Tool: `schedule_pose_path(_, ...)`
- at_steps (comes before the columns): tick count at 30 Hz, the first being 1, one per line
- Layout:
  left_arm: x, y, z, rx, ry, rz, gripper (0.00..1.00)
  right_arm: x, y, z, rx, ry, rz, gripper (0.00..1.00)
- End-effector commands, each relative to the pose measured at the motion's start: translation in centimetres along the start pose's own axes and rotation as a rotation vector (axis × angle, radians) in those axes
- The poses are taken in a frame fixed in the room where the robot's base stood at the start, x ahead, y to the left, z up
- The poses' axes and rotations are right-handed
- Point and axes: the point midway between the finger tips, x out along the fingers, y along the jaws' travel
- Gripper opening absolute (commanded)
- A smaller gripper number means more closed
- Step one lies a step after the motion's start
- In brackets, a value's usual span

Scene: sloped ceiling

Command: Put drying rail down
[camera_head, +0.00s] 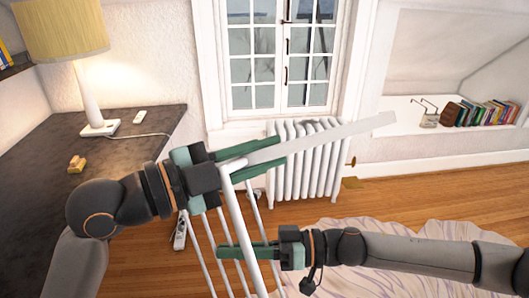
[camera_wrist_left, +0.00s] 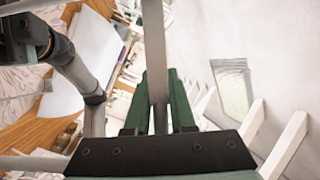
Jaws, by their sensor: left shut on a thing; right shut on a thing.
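The drying rail is a white frame of long bars. In the head view its thick bar (camera_head: 240,222) runs down to the bottom edge, with thinner bars beside it, and a pale flat bar (camera_head: 345,132) reaches out to the upper right. My left gripper (camera_head: 268,153) is shut on the rail, its green fingers on either side of the pale bar. In the left wrist view the bar (camera_wrist_left: 155,45) passes between the fingers of the left gripper (camera_wrist_left: 160,88). My right gripper (camera_head: 228,251) is shut on the rail lower down. The rail's lower end is out of view.
A dark desk (camera_head: 110,165) with a lamp (camera_head: 90,95) stands at the left. A white radiator (camera_head: 305,180) is under the window behind the rail. A pale crumpled cloth (camera_head: 400,275) covers the lower right. Wooden floor (camera_head: 450,188) shows at the right.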

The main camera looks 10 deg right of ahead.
Motion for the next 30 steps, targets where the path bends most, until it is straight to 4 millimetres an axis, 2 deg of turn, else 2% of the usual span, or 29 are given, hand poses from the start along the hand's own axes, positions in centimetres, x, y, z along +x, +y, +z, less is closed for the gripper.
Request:
schedule_pose_path(13,0.06,0.29,0.1,-0.001,-0.003,0.009,0.0,0.04,-0.11,-0.34,-0.003,0.004,-0.003,0.0)
schedule_pose_path(14,0.03,0.14,-0.01,0.0,0.0,0.006,0.0,0.04,-0.11,-0.36,-0.003,0.004,-0.003,0.12)
schedule_pose_path(22,0.0,0.01,-0.06,0.001,0.001,0.001,0.0,0.02,-0.06,-0.17,-0.001,0.002,-0.002,0.42)
schedule_pose_path(23,0.0,-0.01,-0.06,0.001,0.001,0.001,0.0,0.02,-0.06,-0.16,-0.001,0.002,-0.001,0.45)
schedule_pose_path(30,-0.01,-0.06,-0.09,0.001,0.002,-0.001,0.0,-0.04,-0.02,-0.09,-0.001,0.001,0.0,0.45)
